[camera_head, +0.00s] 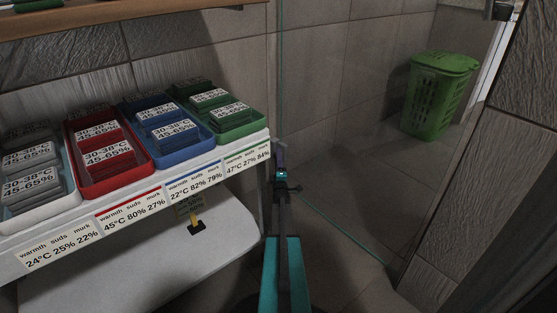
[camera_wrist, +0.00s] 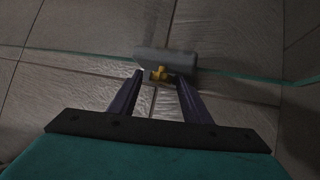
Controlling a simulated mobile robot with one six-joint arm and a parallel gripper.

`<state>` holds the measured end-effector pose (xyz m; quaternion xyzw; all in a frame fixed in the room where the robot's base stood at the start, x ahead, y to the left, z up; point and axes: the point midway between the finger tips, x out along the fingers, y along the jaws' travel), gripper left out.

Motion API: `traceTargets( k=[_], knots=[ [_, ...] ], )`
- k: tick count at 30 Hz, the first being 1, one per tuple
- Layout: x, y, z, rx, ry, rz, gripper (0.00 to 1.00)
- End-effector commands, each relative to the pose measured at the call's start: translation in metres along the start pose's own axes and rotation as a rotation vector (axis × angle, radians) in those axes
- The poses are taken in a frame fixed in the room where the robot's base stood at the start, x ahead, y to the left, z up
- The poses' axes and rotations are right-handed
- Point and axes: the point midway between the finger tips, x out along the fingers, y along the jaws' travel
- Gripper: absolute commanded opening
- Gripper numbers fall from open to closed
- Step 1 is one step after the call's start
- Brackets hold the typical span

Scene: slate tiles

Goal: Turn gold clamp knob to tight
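The knob's turn position is too small and dark to read. In the head view my gripper (camera_head: 280,158) is by the right end of the white shelf, and I cannot make out the gold knob there.
A white shelf (camera_head: 140,199) on the left holds red, blue, green and white trays of labelled blocks. Below it is a pale surface (camera_head: 130,275) with a small black-and-yellow item (camera_head: 196,227). A glass panel edge (camera_head: 340,228) crosses the floor. A green basket (camera_head: 438,95) stands at back right.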

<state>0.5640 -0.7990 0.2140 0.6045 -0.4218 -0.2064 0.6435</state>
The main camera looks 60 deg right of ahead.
Motion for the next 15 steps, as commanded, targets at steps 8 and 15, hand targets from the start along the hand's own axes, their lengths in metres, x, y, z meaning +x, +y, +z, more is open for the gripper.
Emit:
traceTargets(
  k=[8,15],
  knots=[
    [-0.002,0.0,-0.001,0.0,0.0,-0.001,0.44],
    [-0.019,0.002,-0.001,0.0,0.0,-0.004,0.44]
  ],
)
